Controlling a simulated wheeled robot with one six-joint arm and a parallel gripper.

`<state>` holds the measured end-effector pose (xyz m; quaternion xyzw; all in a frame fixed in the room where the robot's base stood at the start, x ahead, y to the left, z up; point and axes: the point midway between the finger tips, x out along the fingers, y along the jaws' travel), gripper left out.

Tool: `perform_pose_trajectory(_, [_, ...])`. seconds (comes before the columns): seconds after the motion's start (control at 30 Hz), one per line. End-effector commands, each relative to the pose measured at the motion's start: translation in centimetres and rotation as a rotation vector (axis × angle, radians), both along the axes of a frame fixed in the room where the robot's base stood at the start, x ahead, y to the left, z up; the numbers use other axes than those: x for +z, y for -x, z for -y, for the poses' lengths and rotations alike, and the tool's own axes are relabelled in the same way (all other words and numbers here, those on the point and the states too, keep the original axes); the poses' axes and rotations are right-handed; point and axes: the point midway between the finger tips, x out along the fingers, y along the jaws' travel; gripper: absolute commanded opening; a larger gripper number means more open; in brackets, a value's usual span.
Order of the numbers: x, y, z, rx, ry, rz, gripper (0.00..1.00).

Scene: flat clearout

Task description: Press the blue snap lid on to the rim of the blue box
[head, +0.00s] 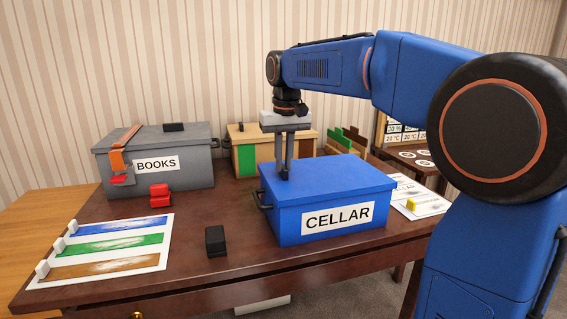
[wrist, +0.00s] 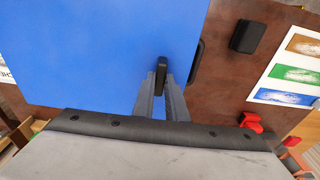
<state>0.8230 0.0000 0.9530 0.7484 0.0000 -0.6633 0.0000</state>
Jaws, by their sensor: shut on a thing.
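The blue box (head: 298,227) stands on the dark table with a white CELLAR label on its front. The blue snap lid (head: 335,177) lies level over its top and fills much of the wrist view (wrist: 90,50). I cannot tell from these frames whether its edge is fully snapped down. My gripper (head: 284,174) points straight down at the back left part of the lid. Its fingers are shut on a small black piece (wrist: 161,70) at the lid's top, mostly hidden by the fingers in the head view. The box's rim is hidden under the lid.
A grey BOOKS box (head: 195,170) and a beige box (head: 275,138) stand behind. A red object (head: 160,196), a black block (head: 215,241) and a colour-striped sheet (head: 150,226) lie to the left. White papers (head: 425,206) lie to the right.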

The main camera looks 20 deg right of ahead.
Motion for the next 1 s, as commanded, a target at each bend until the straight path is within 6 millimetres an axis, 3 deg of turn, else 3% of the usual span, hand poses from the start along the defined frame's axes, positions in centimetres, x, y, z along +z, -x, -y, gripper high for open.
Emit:
perform_pose_trajectory(0.4, [2.0, 0.0, 0.0, 0.0, 0.0, 0.001, 0.0])
perform_pose_trajectory(1.0, [2.1, 0.0, 0.0, 0.0, 0.007, 0.001, 0.0])
